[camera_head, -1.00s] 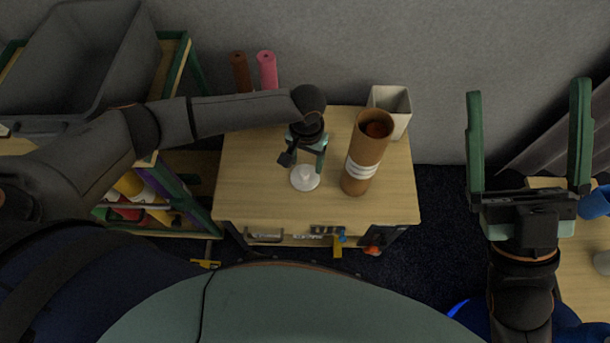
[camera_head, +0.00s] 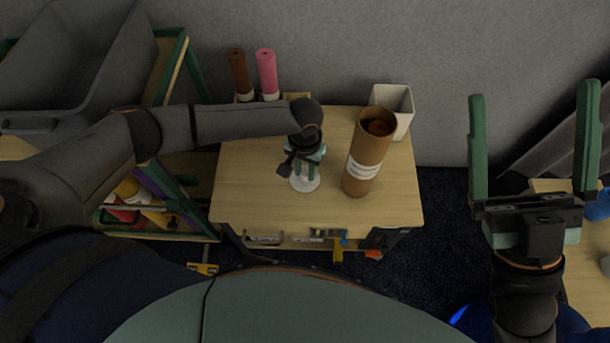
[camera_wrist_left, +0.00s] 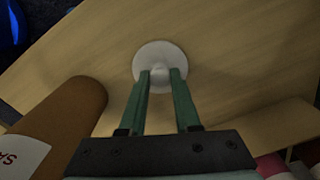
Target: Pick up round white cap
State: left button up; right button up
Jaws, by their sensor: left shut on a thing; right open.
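The round white cap (camera_head: 305,184) is a flat disc with a small raised knob, lying on the wooden table (camera_head: 245,190). It also shows in the left wrist view (camera_wrist_left: 160,54). My left gripper (camera_head: 303,173) is over the cap, its green fingers pointing down and shut on the knob. In the left wrist view the fingertips (camera_wrist_left: 161,76) are on either side of the knob. Part of the cap is hidden behind the fingers in the head view. My right gripper (camera_head: 535,150) is open and empty, off to the right, away from the table.
A tall brown cardboard tube (camera_head: 364,155) with a white label stands just right of the cap. A white square bin (camera_head: 397,105) is behind it. Brown (camera_head: 240,75) and pink (camera_head: 267,73) rolls stand at the back. The table's front left is clear.

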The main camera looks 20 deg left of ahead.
pick_arm(q)
grip_shut()
jog(key=shift+r, duration=0.15)
